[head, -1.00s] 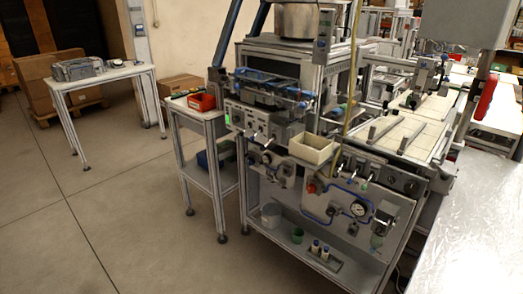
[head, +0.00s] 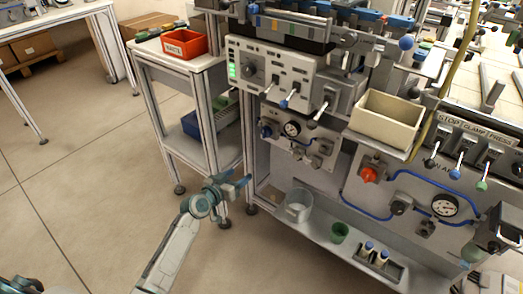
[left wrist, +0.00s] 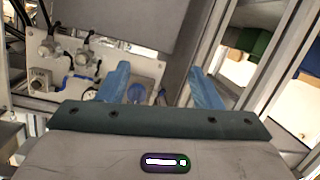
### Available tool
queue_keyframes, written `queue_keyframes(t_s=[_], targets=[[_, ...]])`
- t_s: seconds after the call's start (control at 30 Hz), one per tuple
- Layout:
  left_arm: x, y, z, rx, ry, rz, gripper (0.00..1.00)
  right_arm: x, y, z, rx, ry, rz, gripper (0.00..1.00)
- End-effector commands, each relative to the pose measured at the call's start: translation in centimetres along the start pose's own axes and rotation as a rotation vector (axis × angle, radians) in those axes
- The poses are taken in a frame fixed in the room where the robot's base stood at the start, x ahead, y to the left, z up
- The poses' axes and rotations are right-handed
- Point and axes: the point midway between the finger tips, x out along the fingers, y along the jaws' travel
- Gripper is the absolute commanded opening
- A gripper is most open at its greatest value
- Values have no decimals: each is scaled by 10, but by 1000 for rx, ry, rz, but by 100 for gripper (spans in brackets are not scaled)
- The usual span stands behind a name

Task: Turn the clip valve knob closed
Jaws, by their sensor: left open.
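A small valve panel (head: 300,143) with a round gauge (head: 292,129) is on the front of the machine in the head view. A dark blue knob (head: 266,132) sits at its left end and looks like the clip valve knob; the label is too small to read surely. My left gripper (head: 238,184) is open and empty, below and left of that panel, apart from it. In the left wrist view its two blue fingers (left wrist: 165,88) are spread towards a panel with fittings and a round blue part (left wrist: 136,93). My right gripper is not in view.
A red knob (head: 369,174) and a second gauge (head: 445,205) are on the panel at right. A cream bin (head: 386,121) juts out above. A clear beaker (head: 298,205) and green cup (head: 339,232) stand on the lower shelf. A side cart (head: 205,77) stands close at left.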

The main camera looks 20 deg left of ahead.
Motion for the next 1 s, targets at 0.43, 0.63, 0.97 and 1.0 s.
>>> queue_keyframes(t_s=[0.43,0.63,0.97,1.0], targets=[[20,26,-95,23,211,100,59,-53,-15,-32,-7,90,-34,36],[56,30,-102,22,210,100,59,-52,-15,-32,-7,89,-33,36],[103,34,-110,22,207,99,59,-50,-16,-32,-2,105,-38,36],[106,35,-111,24,207,99,59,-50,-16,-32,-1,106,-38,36]])
